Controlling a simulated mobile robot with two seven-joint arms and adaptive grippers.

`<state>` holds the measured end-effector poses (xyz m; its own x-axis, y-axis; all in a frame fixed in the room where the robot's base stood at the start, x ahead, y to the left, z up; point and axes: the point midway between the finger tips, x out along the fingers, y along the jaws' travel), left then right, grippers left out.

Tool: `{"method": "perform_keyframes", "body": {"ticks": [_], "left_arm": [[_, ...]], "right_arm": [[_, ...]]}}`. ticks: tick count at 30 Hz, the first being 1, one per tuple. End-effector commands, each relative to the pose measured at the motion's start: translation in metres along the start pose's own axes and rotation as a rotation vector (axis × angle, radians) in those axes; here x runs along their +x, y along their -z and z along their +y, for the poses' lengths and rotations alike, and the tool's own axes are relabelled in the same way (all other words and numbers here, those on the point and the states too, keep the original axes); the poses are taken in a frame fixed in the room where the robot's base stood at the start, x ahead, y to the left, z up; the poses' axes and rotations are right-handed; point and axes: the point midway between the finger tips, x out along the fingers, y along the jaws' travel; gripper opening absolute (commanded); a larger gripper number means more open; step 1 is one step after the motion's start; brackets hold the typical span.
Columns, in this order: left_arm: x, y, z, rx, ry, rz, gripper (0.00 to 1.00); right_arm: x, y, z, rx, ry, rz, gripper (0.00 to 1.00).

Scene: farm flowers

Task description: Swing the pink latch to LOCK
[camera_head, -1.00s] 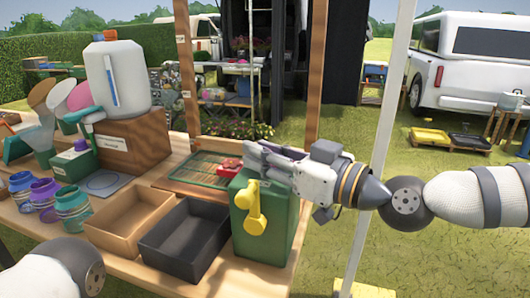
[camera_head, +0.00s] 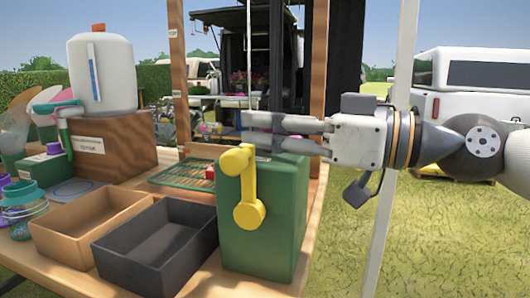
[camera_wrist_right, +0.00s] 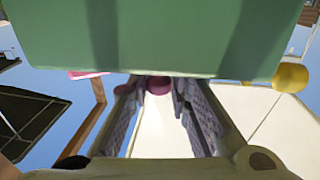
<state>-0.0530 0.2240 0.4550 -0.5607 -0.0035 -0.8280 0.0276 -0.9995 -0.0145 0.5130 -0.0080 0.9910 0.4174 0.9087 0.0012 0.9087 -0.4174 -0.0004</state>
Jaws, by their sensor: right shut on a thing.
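A green box (camera_head: 262,218) with a yellow crank (camera_head: 245,188) on its near face stands on the wooden table. My right gripper (camera_head: 256,130) reaches in from the right, level with the box's top edge. In the right wrist view its two fingers (camera_wrist_right: 159,92) stand on either side of a round pink knob (camera_wrist_right: 158,85), by the edge of the green box. A pink piece (camera_wrist_right: 90,74) also shows at the box's edge to the left; the rest of the latch is hidden. The head view does not show the pink latch. My left gripper is out of view.
A black tray (camera_head: 157,279) and a brown tray (camera_head: 72,252) stand left of the green box. A white jug (camera_head: 100,75) stands on a wooden block behind them. A pale pole (camera_head: 390,180) rises just right of the box.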

Motion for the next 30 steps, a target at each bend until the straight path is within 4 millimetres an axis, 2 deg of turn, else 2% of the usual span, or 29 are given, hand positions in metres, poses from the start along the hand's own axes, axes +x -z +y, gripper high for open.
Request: {"method": "perform_keyframes", "body": {"ticks": [8,9,11,20,23,30], "left_arm": [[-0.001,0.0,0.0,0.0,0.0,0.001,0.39],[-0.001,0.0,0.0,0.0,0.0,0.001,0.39],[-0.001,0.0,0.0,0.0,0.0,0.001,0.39],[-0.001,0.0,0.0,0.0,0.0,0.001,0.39],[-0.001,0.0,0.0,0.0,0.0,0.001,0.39],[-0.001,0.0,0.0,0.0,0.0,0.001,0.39]], "right_arm": [[-0.001,-0.001,0.0,-0.002,0.001,-0.006,0.0],[-0.001,0.0,0.0,-0.001,0.0,-0.006,0.27],[-0.001,0.0,0.0,-0.001,0.0,-0.005,0.37],[-0.002,0.001,0.0,-0.001,-0.001,-0.002,0.37],[-0.016,0.001,0.002,0.0,-0.004,-0.001,0.37],[-0.081,0.0,0.002,0.0,-0.006,-0.002,0.37]]}}
